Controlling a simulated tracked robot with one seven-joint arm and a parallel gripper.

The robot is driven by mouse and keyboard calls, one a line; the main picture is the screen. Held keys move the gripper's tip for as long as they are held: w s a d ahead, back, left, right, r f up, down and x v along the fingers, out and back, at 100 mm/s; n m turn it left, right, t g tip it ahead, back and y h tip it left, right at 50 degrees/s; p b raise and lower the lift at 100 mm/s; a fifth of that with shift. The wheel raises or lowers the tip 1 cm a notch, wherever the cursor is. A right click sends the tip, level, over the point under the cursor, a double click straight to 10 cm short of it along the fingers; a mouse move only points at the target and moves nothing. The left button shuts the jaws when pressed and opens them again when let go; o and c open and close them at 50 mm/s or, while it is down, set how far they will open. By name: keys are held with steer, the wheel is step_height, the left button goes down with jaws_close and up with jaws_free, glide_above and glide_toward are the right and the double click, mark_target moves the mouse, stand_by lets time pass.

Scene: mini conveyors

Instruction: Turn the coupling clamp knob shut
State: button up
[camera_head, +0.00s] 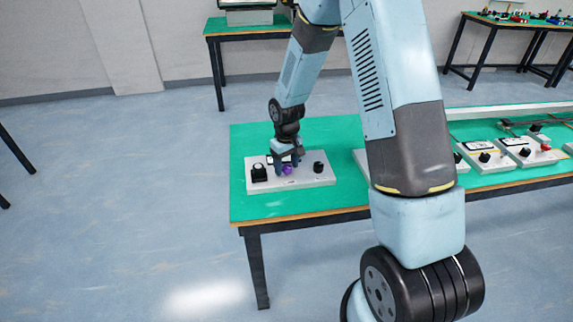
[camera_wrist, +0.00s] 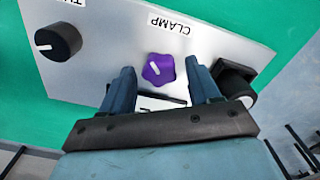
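The clamp knob is a purple, star-shaped knob (camera_wrist: 158,70) with a white pointer line, below the label "CLAMP" on a light grey panel (camera_wrist: 110,35). In the head view the purple knob (camera_head: 287,169) shows at the middle of the panel (camera_head: 310,180), partly hidden by my gripper. My gripper (camera_wrist: 160,78) is open, its two blue fingers on either side of the knob. There is a visible gap between each finger and the knob. In the head view my gripper (camera_head: 286,166) points down over the panel.
A black round knob (camera_wrist: 58,41) and a black square-based knob (camera_wrist: 236,82) flank the clamp knob. The panel sits on a green table (camera_head: 250,208). More panels with black knobs (camera_head: 485,157) stand farther right. The green surface left of the panel is clear.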

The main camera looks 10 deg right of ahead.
steer(key=c, duration=0.9)
steer(key=shift+c, duration=0.2)
steer(key=shift+m, duration=0.4)
steer(key=m, duration=0.3)
steer(key=shift+m, duration=0.4)
steer(key=m, duration=0.4)
steer(key=shift+d+m, duration=0.1)
steer(key=shift+m, duration=0.2)
steer(key=m, duration=0.4)
steer(key=shift+m, duration=2.4)
